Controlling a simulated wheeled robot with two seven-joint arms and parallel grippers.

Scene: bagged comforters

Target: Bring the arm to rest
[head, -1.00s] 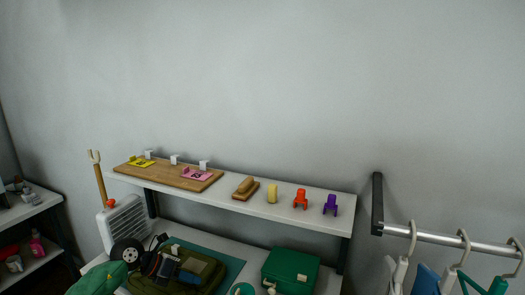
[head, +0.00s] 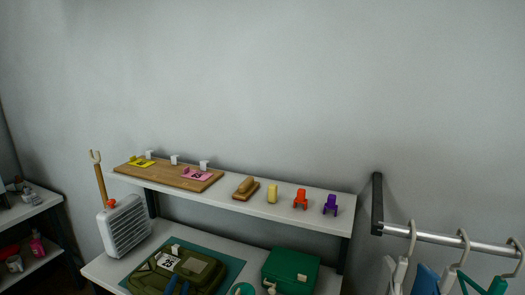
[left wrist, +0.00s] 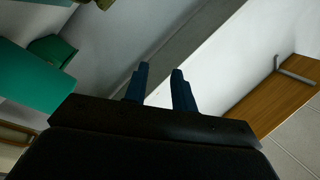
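My left gripper (left wrist: 160,82) shows in the left wrist view as two dark blue fingers. They stand apart with nothing between them. An olive bag (head: 178,272) with a white number tag lies on a teal mat (head: 229,269) at the bottom of the head view.
A wall shelf (head: 325,217) holds a wooden board (head: 170,174) and small coloured pieces. A green case (head: 291,268) and a white heater-like box (head: 124,228) stand below. A rail (head: 440,238) with hangers is at right. The left wrist view shows a wooden door (left wrist: 275,92).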

